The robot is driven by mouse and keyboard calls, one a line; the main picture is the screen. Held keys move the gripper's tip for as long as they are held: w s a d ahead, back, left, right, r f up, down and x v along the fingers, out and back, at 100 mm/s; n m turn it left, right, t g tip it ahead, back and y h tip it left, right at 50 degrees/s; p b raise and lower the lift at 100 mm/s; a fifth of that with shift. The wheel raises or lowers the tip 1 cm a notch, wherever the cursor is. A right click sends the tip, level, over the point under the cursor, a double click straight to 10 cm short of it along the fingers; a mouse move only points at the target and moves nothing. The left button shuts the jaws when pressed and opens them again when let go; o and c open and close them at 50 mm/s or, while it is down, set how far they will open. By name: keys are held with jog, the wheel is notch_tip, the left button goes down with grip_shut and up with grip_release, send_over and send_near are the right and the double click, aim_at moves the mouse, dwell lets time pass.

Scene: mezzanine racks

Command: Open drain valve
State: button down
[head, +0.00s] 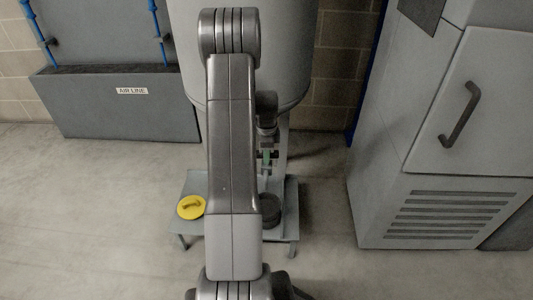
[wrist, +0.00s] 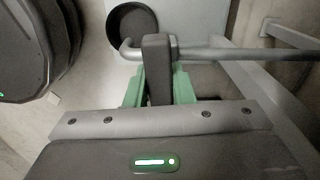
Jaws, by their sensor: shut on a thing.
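The drain valve's dark lever (wrist: 158,78) stands across a grey pipe (wrist: 215,54) in the wrist view. My gripper (wrist: 158,92) has green fingers on both sides of the lever and is shut on it. The pipe's bent end lies over the rim of a round black container (wrist: 128,22). In the head view my gripper (head: 267,157) shows small beside my arm, below the big grey tank (head: 295,60). My arm hides part of the tank. The valve body is mostly hidden by my gripper.
A grey cabinet (head: 440,200) stands at right, and an air line box (head: 118,105) at left. The floor in front is clear.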

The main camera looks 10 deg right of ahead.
jog(key=n+p, duration=0.1)
jog(key=n, duration=0.3)
jog(key=shift+r+p, duration=0.1)
jog(key=shift+p, duration=0.3)
jog(key=n+p, duration=0.1)
jog(key=n, duration=0.3)
jog(key=n+p, duration=0.1)
jog(key=n, duration=0.4)
jog(key=shift+n+p, duration=0.4)
jog(key=shift+n, duration=1.7)
jog(key=c, duration=1.2)
grip_release()
jog(key=shift+c, duration=0.2)
